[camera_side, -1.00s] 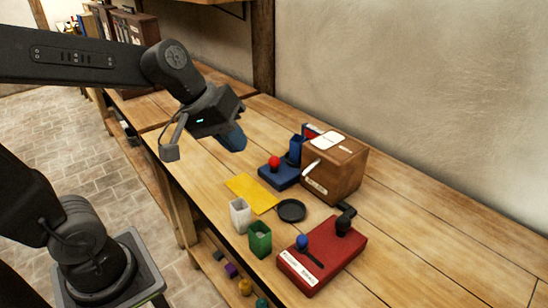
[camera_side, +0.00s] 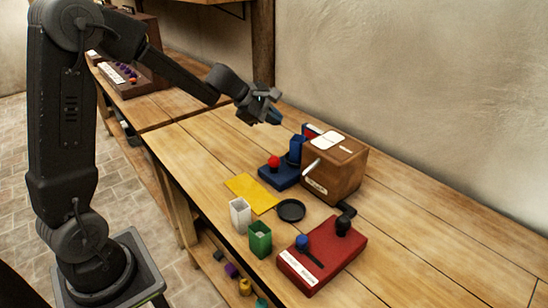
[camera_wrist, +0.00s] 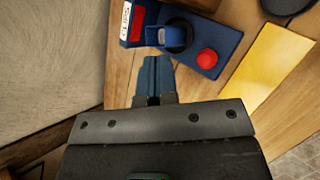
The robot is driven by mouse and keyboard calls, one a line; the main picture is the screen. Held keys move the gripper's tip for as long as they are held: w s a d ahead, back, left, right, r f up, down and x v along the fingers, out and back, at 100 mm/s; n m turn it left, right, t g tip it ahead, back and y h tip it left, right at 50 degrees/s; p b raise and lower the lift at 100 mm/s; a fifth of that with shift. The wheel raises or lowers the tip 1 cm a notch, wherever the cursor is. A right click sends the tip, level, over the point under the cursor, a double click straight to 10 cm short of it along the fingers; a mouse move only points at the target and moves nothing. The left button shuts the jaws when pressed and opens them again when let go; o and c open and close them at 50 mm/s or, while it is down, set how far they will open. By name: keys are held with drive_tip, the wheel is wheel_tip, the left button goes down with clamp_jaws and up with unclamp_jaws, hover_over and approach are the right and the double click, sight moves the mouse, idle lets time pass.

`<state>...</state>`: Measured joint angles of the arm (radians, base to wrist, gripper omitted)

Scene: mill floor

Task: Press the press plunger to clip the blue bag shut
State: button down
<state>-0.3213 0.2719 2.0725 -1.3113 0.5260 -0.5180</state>
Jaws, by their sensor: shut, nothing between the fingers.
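The press has a blue base (camera_side: 281,178) on the bench, with a round red plunger knob (camera_side: 274,161) on it. The red knob also shows in the wrist view (camera_wrist: 207,59), to the right of and beyond my fingertips. A blue upright piece (camera_side: 296,149) stands at the back of the base; I cannot tell whether it is the blue bag or part of the press. My gripper (camera_side: 274,117) is shut and empty, above the bench behind the press. Its blue fingers (camera_wrist: 155,66) are together and apart from the knob.
A brown wooden box (camera_side: 345,172) with a white handle stands right beside the press. A yellow sheet (camera_side: 251,193), a black dish (camera_side: 291,210), white (camera_side: 240,216) and green (camera_side: 260,240) cups and a red lever box (camera_side: 322,262) lie nearer. The bench to the left is clear.

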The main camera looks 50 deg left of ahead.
sight(274, 159)
drive_tip(key=shift+f, duration=4.4)
drive_tip(key=shift+f, duration=0.4)
drive_tip(key=shift+f, duration=1)
drive_tip(key=shift+r, duration=1.4)
drive_tip(key=shift+r, duration=2.55)
